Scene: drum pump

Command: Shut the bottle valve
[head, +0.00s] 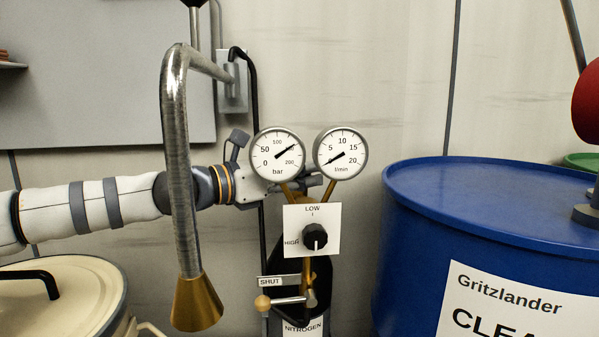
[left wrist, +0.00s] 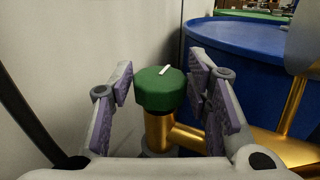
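The bottle valve's green knob (left wrist: 160,88), with a white mark on top, sits on a brass body (left wrist: 160,130) in the left wrist view. My left gripper (left wrist: 163,82) is open, with one purple-padded finger on each side of the knob; gaps show between knob and pads. In the head view my left gripper (head: 245,186) reaches in from the left behind the gauges, and the knob is hidden there. Below are the nitrogen bottle (head: 303,328), a lever with a wooden ball (head: 263,302) and a SHUT label (head: 271,282). My right gripper is not in view.
Two gauges (head: 278,154) and a LOW/HIGH dial (head: 315,236) stand in front of the gripper. A metal pipe with a brass cone (head: 197,304) hangs before my left arm. A blue drum (head: 410,250) stands right; a cream lidded container (head: 90,285) stands lower left.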

